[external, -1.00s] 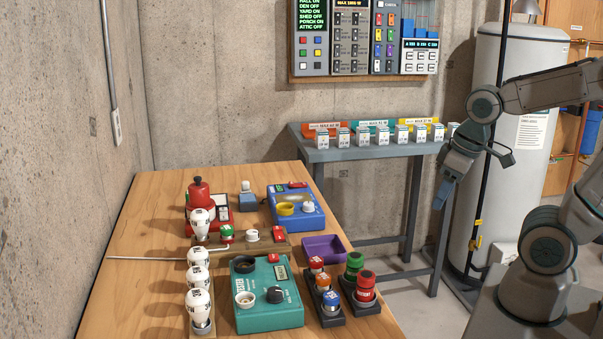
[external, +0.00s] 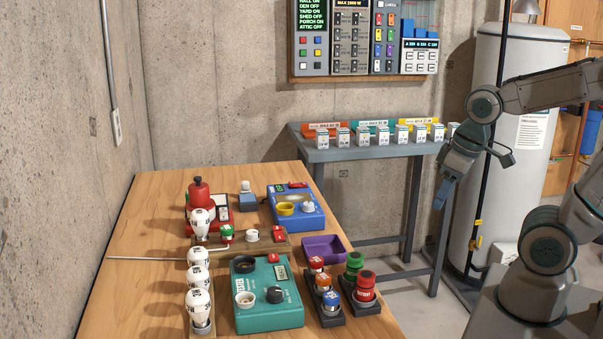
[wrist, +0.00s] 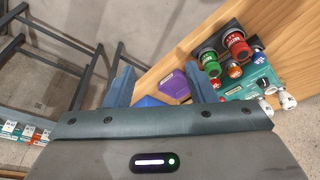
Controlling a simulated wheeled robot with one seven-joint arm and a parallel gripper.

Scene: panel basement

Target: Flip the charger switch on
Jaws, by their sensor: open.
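A blue device (external: 300,216) with a yellow ring (external: 285,208), a white knob (external: 308,206) and a red switch-like part (external: 298,185) stands at the far right of the wooden table. It may be the charger; no label on it is readable. A teal device (external: 270,310) with a black knob and a red switch-like part (external: 273,257) stands nearer. Switch positions are too small to tell. My gripper (external: 441,194) is open and empty, off the table's right side and apart from both devices. In the wrist view its fingers (wrist: 160,85) are spread with nothing held.
A purple tray (external: 326,248) and dark holders with coloured caps (external: 364,292) line the table's right edge. White bulbs (external: 200,305) stand at the left. A grey bench (external: 380,152) with small boxes is behind. Clear floor lies between table and arm.

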